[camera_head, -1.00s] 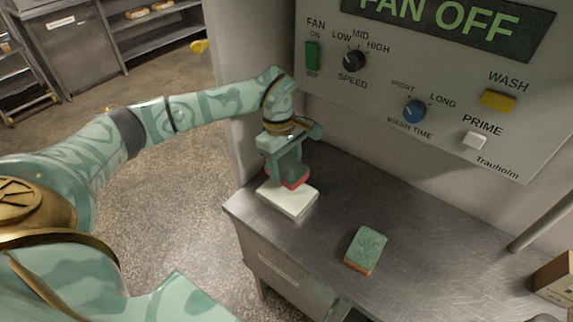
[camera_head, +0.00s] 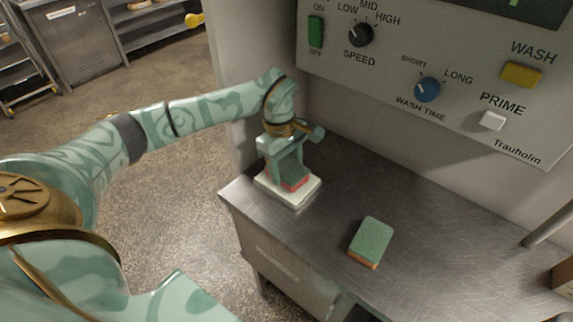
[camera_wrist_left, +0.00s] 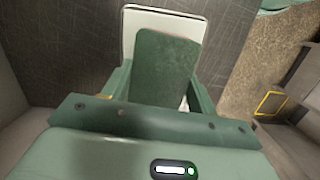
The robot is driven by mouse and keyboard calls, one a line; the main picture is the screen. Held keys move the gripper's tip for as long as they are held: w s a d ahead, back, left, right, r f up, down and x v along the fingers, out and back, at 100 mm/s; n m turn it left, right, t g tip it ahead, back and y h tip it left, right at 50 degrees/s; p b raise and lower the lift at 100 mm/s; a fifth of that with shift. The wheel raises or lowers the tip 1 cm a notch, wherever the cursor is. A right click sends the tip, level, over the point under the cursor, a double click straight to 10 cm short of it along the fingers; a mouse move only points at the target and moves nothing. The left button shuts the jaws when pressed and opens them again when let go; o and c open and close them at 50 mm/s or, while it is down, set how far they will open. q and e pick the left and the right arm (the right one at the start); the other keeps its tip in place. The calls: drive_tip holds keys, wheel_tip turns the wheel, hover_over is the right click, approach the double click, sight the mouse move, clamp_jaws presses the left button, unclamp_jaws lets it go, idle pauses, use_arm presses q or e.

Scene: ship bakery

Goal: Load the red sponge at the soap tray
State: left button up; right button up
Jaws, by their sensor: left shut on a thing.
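The red sponge (camera_head: 294,180) has a green top and red sides. My left gripper (camera_head: 283,175) is shut on it, at the white soap tray (camera_head: 300,199) on the left end of the steel counter. The sponge is low over the tray and seems to rest on it or nearly so; I cannot tell if they touch. In the left wrist view the sponge's green face (camera_wrist_left: 165,65) lies between the fingers, with the tray's white rim (camera_wrist_left: 130,30) around its far end. My right gripper is not in view.
A second sponge, green over orange (camera_head: 371,241), lies on the steel counter (camera_head: 440,250) to the right. A control panel (camera_head: 450,60) with knobs and buttons rises behind the counter. The counter between the tray and the second sponge is clear.

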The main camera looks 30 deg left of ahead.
sight(286, 167)
use_arm(q)
drive_tip(key=shift+f, duration=0.2)
idle(0.4)
drive_tip(key=shift+f, duration=0.35)
idle(0.8)
idle(0.7)
wheel_tip(286, 167, up, 7)
drive_tip(key=p, duration=0.6)
idle(0.8)
